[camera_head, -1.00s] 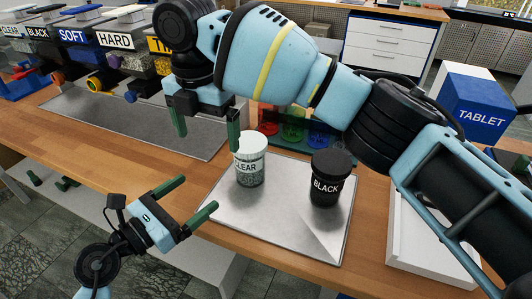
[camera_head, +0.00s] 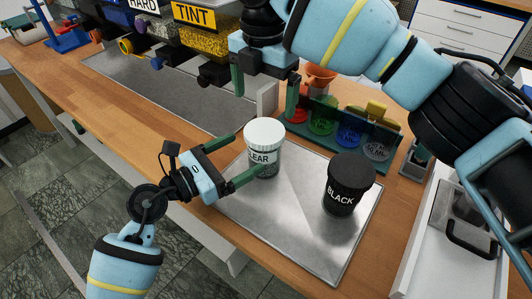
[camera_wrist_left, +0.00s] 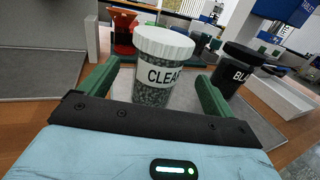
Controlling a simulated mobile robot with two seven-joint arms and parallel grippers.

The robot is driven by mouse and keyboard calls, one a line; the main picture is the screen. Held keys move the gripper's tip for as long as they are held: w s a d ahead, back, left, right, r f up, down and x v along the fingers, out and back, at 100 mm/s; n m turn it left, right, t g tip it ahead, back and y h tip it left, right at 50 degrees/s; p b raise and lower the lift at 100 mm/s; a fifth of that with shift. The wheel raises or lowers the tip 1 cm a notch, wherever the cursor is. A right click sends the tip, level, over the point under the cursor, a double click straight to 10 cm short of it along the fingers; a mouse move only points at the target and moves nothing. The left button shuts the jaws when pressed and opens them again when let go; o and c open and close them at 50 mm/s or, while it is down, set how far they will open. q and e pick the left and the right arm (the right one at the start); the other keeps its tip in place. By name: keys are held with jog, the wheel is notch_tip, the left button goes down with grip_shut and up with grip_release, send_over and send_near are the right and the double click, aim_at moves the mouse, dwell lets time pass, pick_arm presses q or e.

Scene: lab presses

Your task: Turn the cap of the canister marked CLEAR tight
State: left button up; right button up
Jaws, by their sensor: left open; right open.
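The canister marked CLEAR (camera_head: 262,160) stands upright on the metal tray (camera_head: 290,235), with its white cap (camera_head: 265,133) on top. It also shows in the left wrist view (camera_wrist_left: 153,92), its body between the two green fingers. My left gripper (camera_head: 250,155) is open, its fingers reaching toward the canister's near side from the left; I cannot tell whether they touch it. My right gripper (camera_head: 265,97) is open above and behind the canister, fingers pointing down, clear of the cap. The canister marked BLACK (camera_head: 343,198) with a black cap stands to the right on the same tray.
A rack with coloured red, green and blue items (camera_head: 348,133) stands behind the tray. Dispensers, one marked TINT (camera_head: 198,38), line the back left. Bare wooden table (camera_head: 140,125) is on the left.

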aim_at(267, 140)
pick_arm(q)
jog(key=shift+x, duration=3.95)
jog(key=c, duration=1.5)
grip_shut()
pick_arm(e)
jog(key=shift+m, duration=0.3)
jog(key=m, duration=0.8)
jog(key=shift+d, duration=0.1)
